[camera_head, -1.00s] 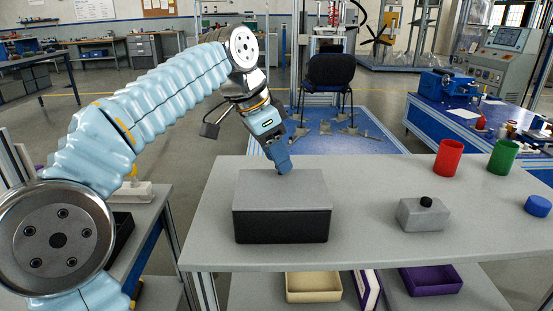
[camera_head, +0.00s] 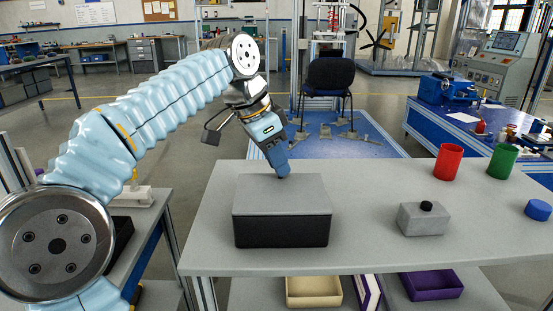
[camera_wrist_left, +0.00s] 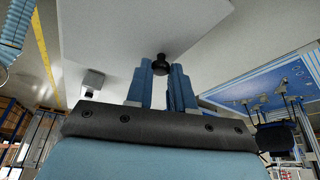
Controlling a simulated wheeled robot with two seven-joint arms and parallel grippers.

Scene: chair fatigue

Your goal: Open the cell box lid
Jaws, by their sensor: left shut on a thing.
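The cell box is a black box (camera_head: 282,233) with a flat grey lid (camera_head: 282,196), standing on the near left part of the grey table. The lid lies flat on the box, with no gap that I can see. My left gripper (camera_head: 283,175) points down at the far edge of the lid. In the left wrist view, the fingers of my left gripper (camera_wrist_left: 162,88) are shut on a black knob (camera_wrist_left: 160,63) on the lid (camera_wrist_left: 120,35). In the head view the gripper hides this knob. My right gripper is not in view.
A small grey box with a black knob (camera_head: 424,219) stands to the right on the table (camera_head: 365,200). A red cup (camera_head: 448,162), a green cup (camera_head: 502,162) and a blue round piece (camera_head: 538,210) are further right. Bins (camera_head: 314,292) sit below. The table's middle is clear.

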